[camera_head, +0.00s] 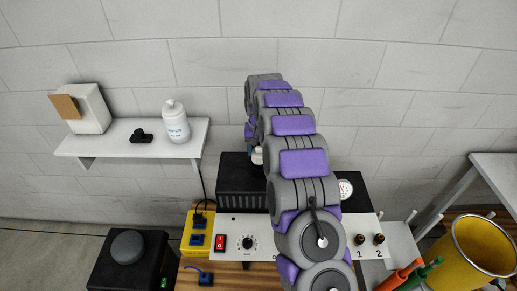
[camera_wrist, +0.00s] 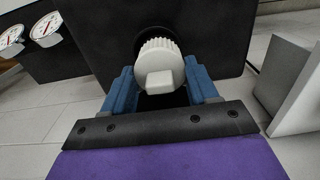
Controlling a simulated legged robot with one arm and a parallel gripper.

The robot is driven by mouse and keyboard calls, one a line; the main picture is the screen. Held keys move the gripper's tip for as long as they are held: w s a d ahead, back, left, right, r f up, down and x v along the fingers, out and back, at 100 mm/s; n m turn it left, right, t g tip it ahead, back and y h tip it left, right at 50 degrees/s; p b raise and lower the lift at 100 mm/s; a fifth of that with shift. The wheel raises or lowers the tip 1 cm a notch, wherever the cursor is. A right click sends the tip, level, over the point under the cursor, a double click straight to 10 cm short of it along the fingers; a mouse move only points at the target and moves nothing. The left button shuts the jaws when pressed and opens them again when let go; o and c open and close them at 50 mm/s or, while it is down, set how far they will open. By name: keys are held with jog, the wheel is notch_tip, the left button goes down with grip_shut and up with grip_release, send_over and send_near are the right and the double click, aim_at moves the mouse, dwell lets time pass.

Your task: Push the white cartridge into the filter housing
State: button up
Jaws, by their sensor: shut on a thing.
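The white cartridge (camera_wrist: 160,58) has a ribbed round head with a square tab. In the wrist view it sits in front of a dark round opening in the black filter housing (camera_wrist: 215,42). How deep it sits in the opening cannot be told. My gripper (camera_wrist: 160,76) has its blue fingers on either side of the cartridge, shut on it. In the head view the housing is a black box (camera_head: 238,185) behind the control panel, partly covered by my arm.
A wall shelf (camera_head: 110,150) at left holds a white bottle (camera_head: 176,122), a dark small item and a white box. The white control panel (camera_head: 237,228) has a red switch and a knob. A yellow bucket (camera_head: 475,250) stands at right. Gauges (camera_wrist: 46,28) show in the wrist view.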

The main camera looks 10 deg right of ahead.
jog(key=shift+d, duration=0.1)
jog(key=shift+s+f, duration=0.2)
jog(key=shift+f, duration=0.45)
